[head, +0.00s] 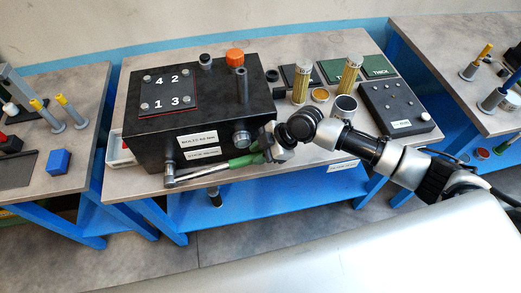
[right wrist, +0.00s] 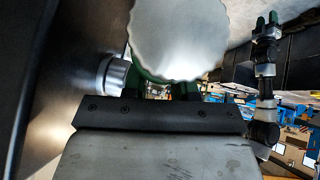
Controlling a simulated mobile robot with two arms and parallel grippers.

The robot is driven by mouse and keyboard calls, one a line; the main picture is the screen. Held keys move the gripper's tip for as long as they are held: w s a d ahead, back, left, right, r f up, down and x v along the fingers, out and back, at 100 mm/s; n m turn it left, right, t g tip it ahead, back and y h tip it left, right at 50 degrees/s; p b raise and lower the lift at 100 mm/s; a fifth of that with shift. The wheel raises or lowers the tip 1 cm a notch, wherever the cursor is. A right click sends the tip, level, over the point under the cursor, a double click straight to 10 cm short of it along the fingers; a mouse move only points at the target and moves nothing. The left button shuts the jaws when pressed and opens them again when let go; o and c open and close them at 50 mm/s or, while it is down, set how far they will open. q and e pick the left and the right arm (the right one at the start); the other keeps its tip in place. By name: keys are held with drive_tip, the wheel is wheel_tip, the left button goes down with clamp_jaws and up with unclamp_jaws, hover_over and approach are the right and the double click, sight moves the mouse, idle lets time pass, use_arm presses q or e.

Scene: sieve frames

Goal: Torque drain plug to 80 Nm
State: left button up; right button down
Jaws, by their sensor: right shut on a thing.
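A silver torque wrench (head: 200,175) lies along the lower front of the black block (head: 215,115). Its head (head: 169,173) is at the block's lower left front; whether it sits on the drain plug is hidden. The right wrist view shows a large round silver end (right wrist: 180,38) close up between the green parts, probably the wrench handle's end. My left gripper (right wrist: 266,21) shows small in the right wrist view, its green fingertips apart and empty.
On the block are a numbered plate (head: 167,91) and an orange cap (head: 235,56). Right of it stand brass-coloured filters (head: 300,84) and a dark control box (head: 395,108). Labels (head: 198,139) are on the block's front. Side tables hold other parts, including a blue cube (head: 57,161).

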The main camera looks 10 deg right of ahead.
drive_tip(key=shift+a+r+p, duration=0.15)
drive_tip(key=shift+r+p, duration=0.3)
drive_tip(key=shift+r, duration=0.1)
drive_tip(key=shift+w, duration=0.1)
drive_tip(key=shift+a+r+h+p, duration=0.2)
drive_tip(key=shift+r+h+p, duration=0.15)
drive_tip(key=shift+r+p, duration=0.4)
drive_tip(key=shift+a+r+h+p, duration=0.2)
drive_tip(key=shift+r+h+p, duration=0.2)
drive_tip(key=shift+p, duration=0.65)
drive_tip(key=r+p, duration=0.1)
drive_tip(key=a+r+p, duration=0.1)
drive_tip(key=shift+h+p, duration=0.25)
drive_tip(key=shift+p, duration=0.15)
drive_tip(key=shift+r, duration=0.1)
drive_tip(key=shift+a+r+h+p, duration=0.35)
drive_tip(key=shift+r+p, duration=0.15)
drive_tip(key=shift+p, duration=0.4)
drive_tip(key=shift+a+r+h+p, duration=0.35)
drive_tip(key=shift+r+p, duration=0.15)
drive_tip(key=shift+p, duration=0.35)
